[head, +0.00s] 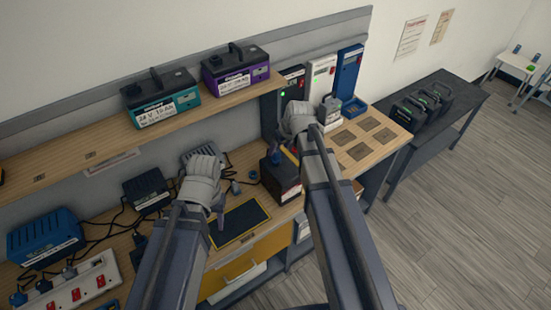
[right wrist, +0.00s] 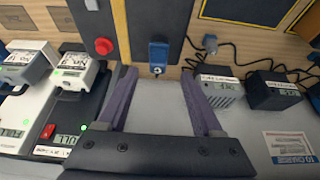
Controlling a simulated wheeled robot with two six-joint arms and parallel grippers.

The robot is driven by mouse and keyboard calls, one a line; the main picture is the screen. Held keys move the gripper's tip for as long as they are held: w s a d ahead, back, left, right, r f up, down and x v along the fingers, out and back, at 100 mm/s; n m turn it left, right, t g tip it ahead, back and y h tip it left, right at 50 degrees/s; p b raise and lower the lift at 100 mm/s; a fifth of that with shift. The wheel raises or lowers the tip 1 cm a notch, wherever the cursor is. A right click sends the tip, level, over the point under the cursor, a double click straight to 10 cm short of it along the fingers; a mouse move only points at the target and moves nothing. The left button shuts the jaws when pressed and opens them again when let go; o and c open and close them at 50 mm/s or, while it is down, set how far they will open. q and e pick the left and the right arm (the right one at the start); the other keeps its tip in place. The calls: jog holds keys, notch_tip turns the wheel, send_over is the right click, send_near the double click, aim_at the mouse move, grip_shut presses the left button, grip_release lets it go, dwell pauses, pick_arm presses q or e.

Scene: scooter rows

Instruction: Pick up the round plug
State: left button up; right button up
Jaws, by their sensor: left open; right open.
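A small grey plug (head: 235,187) on a dark cable lies on the bench between my grippers; it also shows in the right wrist view (right wrist: 210,42), right of the fingers. A blue connector (right wrist: 158,52) with a round mark shows between and beyond my right fingertips, against a dark battery (right wrist: 95,25). I cannot tell for sure which is the round plug. My right gripper (right wrist: 158,75) is open with nothing between its fingers, above the battery (head: 284,185) in the head view. My left gripper (head: 217,207) is open beside the dark mat (head: 240,224); its fingers are partly hidden.
Chargers (head: 147,190) with tangled cables and a white power strip (head: 75,290) stand at left. A teal battery (head: 160,98) and a purple battery (head: 235,68) sit on the shelf (head: 60,160) above. Upright chargers (head: 322,75) stand at the back right, beside a wooden pad surface (head: 365,155).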

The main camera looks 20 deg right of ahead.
aim_at(277, 152)
jog(key=shift+b+x, duration=2.45)
jog(key=shift+x, duration=0.6)
jog(key=shift+w+d+r, duration=0.1)
grip_shut()
